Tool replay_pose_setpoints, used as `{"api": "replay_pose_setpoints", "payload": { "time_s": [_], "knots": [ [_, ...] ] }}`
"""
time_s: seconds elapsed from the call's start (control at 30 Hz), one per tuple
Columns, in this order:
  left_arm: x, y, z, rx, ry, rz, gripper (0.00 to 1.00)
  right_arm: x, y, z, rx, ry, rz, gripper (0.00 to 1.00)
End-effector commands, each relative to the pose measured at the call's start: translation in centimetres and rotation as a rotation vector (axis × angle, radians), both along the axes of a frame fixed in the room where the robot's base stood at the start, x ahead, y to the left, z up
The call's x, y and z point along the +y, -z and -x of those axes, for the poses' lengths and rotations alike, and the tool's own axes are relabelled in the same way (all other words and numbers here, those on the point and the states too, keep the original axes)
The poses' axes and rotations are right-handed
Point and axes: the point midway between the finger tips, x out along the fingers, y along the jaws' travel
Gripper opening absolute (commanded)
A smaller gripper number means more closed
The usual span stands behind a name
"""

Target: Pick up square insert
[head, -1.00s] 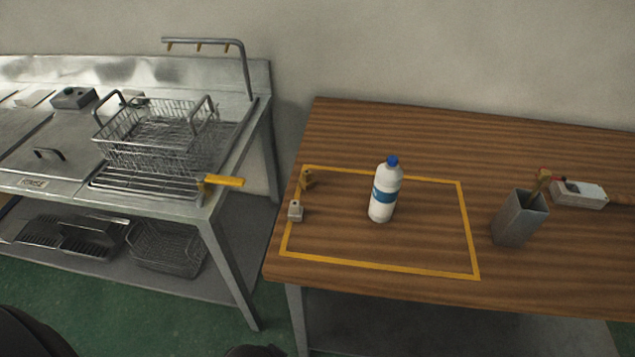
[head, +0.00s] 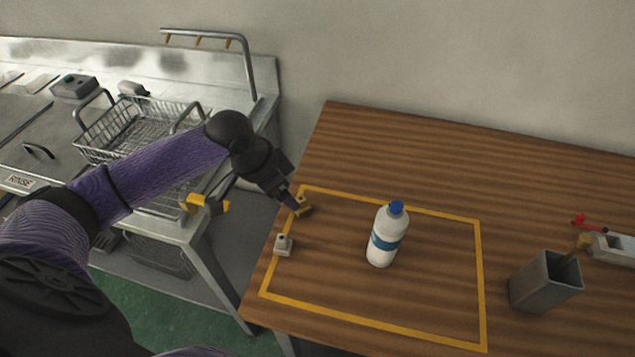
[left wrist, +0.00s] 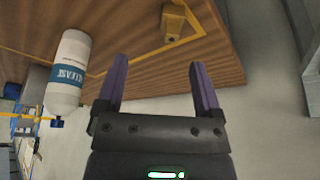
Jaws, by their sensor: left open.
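Two small pieces lie at the left side of the taped area on the wooden table: a pale grey square block with a dark hole on top (head: 283,247) and, farther back, a brass-yellow piece (head: 305,208). I cannot tell for sure which is the square insert. My left gripper (head: 290,201) reaches in from the left, just beside and above the brass-yellow piece. In the left wrist view the gripper (left wrist: 158,63) is open and empty, with the brass-yellow piece (left wrist: 173,19) beyond its fingers and apart from them. My right gripper is not in view.
A white bottle with a blue cap (head: 387,240) stands inside the yellow tape outline (head: 482,280). A grey square holder (head: 545,285) is at the right. A wire basket (head: 125,130) sits on the steel bench at left. The table's back is clear.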

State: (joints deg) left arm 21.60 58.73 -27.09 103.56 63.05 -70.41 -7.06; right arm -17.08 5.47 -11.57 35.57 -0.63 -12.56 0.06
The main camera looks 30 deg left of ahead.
Motion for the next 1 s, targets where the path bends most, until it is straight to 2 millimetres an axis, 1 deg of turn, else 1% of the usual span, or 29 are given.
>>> {"api": "replay_pose_setpoints", "payload": {
  "time_s": [0.03, 0.07, 0.2, 0.33, 0.43, 0.53, 0.63, 0.83, 0.87, 0.9, 0.97, 1.0],
  "knots": [
    [0.4, -0.2, -0.3, -0.003, -0.008, -0.001, 0.85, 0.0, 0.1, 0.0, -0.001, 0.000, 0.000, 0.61],
    [0.5, 0.0, -0.4, -0.004, -0.012, 0.002, 0.85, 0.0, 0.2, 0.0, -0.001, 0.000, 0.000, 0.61],
    [0.0, 2.8, -1.4, -0.002, -0.014, 0.007, 0.85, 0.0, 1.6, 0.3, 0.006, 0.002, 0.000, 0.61],
    [-0.3, 4.5, -2.1, -0.003, -0.014, 0.005, 0.85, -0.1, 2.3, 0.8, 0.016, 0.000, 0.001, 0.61],
    [-0.4, 6.6, -3.0, -0.003, -0.014, 0.005, 0.85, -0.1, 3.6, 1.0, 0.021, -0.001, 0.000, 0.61],
    [-0.6, 8.2, -3.8, -0.003, -0.013, 0.004, 0.85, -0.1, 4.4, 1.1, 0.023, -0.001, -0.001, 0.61],
    [-0.8, 8.9, -4.0, -0.003, -0.013, 0.003, 0.85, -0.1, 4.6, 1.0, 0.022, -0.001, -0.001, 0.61],
    [-0.8, 8.7, -4.1, -0.004, -0.012, 0.002, 0.85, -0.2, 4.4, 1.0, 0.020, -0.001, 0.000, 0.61],
    [-0.8, 8.7, -4.1, -0.004, -0.012, 0.002, 0.79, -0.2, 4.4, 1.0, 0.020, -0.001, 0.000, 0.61],
    [-0.8, 8.7, -4.1, -0.004, -0.012, 0.002, 0.70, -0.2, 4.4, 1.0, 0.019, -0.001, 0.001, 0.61],
    [-0.8, 8.7, -4.1, -0.004, -0.012, 0.002, 0.58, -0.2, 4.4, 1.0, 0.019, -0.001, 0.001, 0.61],
    [-0.8, 8.7, -4.1, -0.004, -0.012, 0.002, 0.49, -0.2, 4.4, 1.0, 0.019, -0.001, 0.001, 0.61]
  ]
}}
